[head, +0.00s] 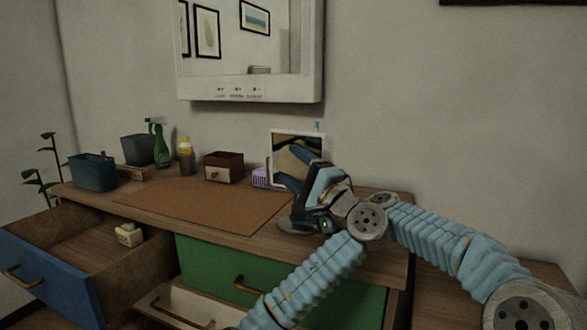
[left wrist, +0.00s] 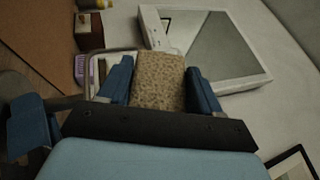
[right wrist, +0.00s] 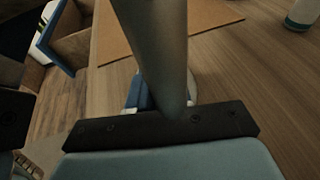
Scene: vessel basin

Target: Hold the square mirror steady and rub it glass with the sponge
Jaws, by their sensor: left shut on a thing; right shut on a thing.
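The square mirror (head: 299,145) stands at the right of the desk, white-framed, above a round grey base (head: 297,226). Its glass reflects blue and tan shapes. My left gripper (head: 318,188) is in front of its lower part. In the left wrist view it is shut on a tan, speckled sponge (left wrist: 158,80), held between blue fingers in front of the mirror's pale frame. Whether the sponge touches the glass is hidden. My right gripper (right wrist: 160,103) is shut on a smooth grey, post-like part close to the camera, apparently the mirror's stand. In the head view, the overlapping arms hide this grip.
A purple basket (head: 261,177) and a small brown drawer box (head: 223,167) stand left of the mirror. A yellow-capped bottle (head: 186,157), green spray bottle (head: 159,143) and dark bins are farther left. The brown mat (head: 205,203) is clear. A blue-fronted drawer (head: 45,275) stands open.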

